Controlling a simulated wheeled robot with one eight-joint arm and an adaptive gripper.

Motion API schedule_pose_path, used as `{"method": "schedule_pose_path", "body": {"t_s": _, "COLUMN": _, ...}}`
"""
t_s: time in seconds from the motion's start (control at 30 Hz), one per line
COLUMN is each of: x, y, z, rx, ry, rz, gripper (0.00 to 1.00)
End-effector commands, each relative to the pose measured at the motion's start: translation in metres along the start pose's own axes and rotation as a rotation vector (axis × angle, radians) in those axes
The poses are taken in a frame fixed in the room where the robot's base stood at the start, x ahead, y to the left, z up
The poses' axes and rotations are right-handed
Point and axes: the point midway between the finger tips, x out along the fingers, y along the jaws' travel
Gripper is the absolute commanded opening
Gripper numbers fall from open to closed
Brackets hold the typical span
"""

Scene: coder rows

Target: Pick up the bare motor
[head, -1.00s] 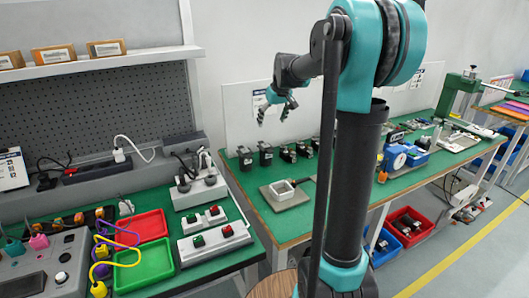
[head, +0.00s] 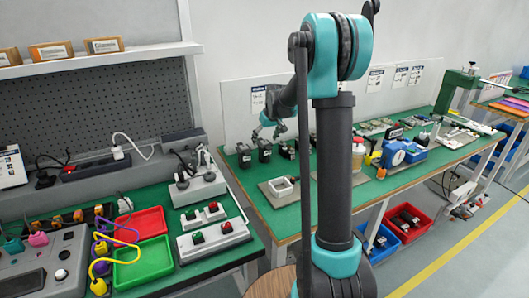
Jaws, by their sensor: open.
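Several black motors stand in a row on the green bench in the head view: a far left one (head: 244,156), a second (head: 265,151), a third (head: 287,151) and one partly hidden near my arm. They are too small for me to tell which one is bare. My gripper (head: 267,134) points down with its fingers apart and nothing between them. It appears above the row, around the second motor in the picture. I see no contact, and its exact height and depth are unclear.
A white open box (head: 282,187) sits on a grey plate in front of the row. A white panel stands behind. My arm covers part of the bench. Blue machine (head: 395,153) and bottle (head: 358,155) are to the right; red (head: 150,222) and green (head: 144,263) trays are left.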

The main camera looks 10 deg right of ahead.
Motion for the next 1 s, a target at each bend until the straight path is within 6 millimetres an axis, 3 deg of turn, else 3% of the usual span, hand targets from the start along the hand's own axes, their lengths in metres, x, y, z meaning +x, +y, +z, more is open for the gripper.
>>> {"method": "schedule_pose_path", "body": {"t_s": 0.2, "x": 0.028, "y": 0.002, "z": -0.001, "rx": 0.000, "ry": 0.000, "rz": 0.000, "gripper": 0.76}}
{"method": "schedule_pose_path", "body": {"t_s": 0.5, "x": 0.032, "y": 0.002, "z": -0.001, "rx": 0.000, "ry": 0.000, "rz": 0.000, "gripper": 0.76}}
{"method": "schedule_pose_path", "body": {"t_s": 1.0, "x": 0.031, "y": 0.002, "z": -0.001, "rx": 0.000, "ry": 0.001, "rz": 0.000, "gripper": 0.18}}
